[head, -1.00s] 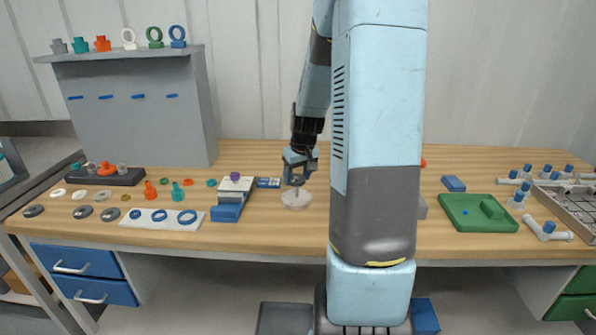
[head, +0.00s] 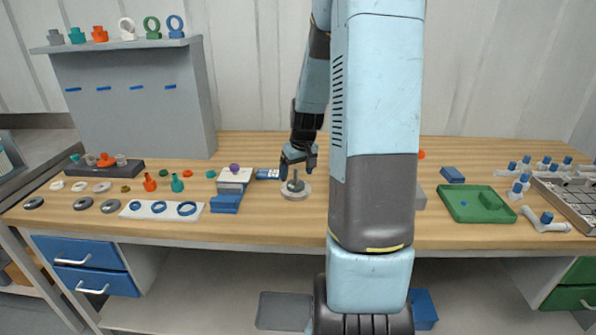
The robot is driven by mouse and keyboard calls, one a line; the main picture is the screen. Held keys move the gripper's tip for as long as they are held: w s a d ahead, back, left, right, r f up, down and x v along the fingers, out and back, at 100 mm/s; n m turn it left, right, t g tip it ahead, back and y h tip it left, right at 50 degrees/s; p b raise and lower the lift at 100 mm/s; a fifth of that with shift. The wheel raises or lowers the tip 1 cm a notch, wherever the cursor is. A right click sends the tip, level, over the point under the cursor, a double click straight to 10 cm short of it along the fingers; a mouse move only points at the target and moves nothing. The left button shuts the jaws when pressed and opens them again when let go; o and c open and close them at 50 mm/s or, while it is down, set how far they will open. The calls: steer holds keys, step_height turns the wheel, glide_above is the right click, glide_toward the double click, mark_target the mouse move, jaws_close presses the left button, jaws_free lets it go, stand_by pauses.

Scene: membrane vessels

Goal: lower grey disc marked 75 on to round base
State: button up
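My gripper (head: 298,168) hangs above the round base (head: 296,195), left of my column in the head view. Its two fingers look spread apart, with nothing seen held between them. The base is a pale flat disc on the bench. A small dark grey piece (head: 295,185) sits on the middle of the base, below the fingers, and a thin upright shows above it. No marking 75 is legible, so I cannot tell whether this piece is the grey disc. Several dark grey discs (head: 82,204) lie at the bench's left front.
A grey block with a white top (head: 235,175) and a blue block (head: 225,204) stand left of the base. A white strip with blue rings (head: 162,210) lies farther left. A green tray (head: 476,204) is at right.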

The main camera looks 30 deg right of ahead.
steer(key=shift+o, duration=0.3)
steer(key=shift+r, duration=0.1)
steer(key=shift+r, duration=0.2)
steer(key=v, duration=1.3)
steer(key=s+a+r+t, duration=0.1)
steer(key=s+a+r, duration=0.3)
steer(key=s+a, duration=0.5)
steer(key=s+a+r+t, duration=0.1)
steer(key=s+a+r, duration=0.4)
steer(key=s+a, duration=0.4)
steer(key=s, duration=0.3)
steer(key=shift+s+n, duration=0.15)
steer(key=shift+n, duration=0.15)
